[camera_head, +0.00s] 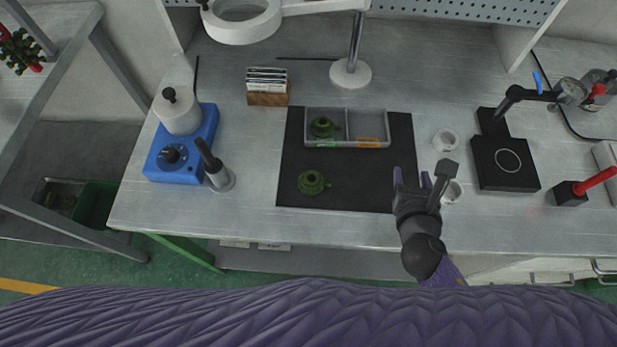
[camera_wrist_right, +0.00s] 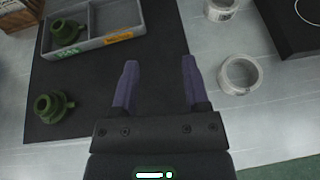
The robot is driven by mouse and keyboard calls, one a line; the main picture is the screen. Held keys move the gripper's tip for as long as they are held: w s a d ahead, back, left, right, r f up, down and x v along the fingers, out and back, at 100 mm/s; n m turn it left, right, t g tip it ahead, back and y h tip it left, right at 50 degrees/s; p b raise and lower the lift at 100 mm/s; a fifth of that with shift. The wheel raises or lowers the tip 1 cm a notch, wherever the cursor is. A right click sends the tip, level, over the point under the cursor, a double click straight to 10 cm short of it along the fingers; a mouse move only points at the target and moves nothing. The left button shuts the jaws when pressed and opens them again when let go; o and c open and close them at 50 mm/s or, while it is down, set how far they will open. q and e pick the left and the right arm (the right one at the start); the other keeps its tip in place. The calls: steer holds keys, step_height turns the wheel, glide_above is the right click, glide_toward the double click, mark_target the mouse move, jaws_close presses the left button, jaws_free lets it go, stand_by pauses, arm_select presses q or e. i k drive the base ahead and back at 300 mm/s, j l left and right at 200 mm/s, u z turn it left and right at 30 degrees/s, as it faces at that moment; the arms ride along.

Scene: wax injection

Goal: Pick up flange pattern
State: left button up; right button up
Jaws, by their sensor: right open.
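A green flange pattern (camera_head: 312,182) lies on the black mat (camera_head: 350,185), near the mat's front left; it also shows at the left of the right wrist view (camera_wrist_right: 54,106). A second green flange pattern (camera_head: 322,127) sits in the left compartment of the grey tray (camera_head: 346,146), and shows in the right wrist view (camera_wrist_right: 65,31). My right gripper (camera_head: 422,180) is open and empty over the mat's right edge, to the right of both patterns. Its two purple fingers (camera_wrist_right: 158,82) point forward with bare mat between them. My left gripper is not in view.
Two white rings (camera_head: 446,140) (camera_head: 452,191) lie right of the mat, the nearer one close to my right gripper. A black stand (camera_head: 505,163) is farther right. A blue wax unit (camera_head: 181,157) and a grey cylinder tool (camera_head: 221,179) stand left. The mat's middle is clear.

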mark_target(315, 188)
steer(key=j, duration=0.4)
steer(key=k+j+z, duration=0.15)
steer(key=j, duration=0.3)
steer(key=k+j, duration=0.1)
steer(key=j, duration=0.3)
steer(key=j+z, duration=0.15)
steer(key=j, duration=0.3)
steer(key=k, duration=0.05)
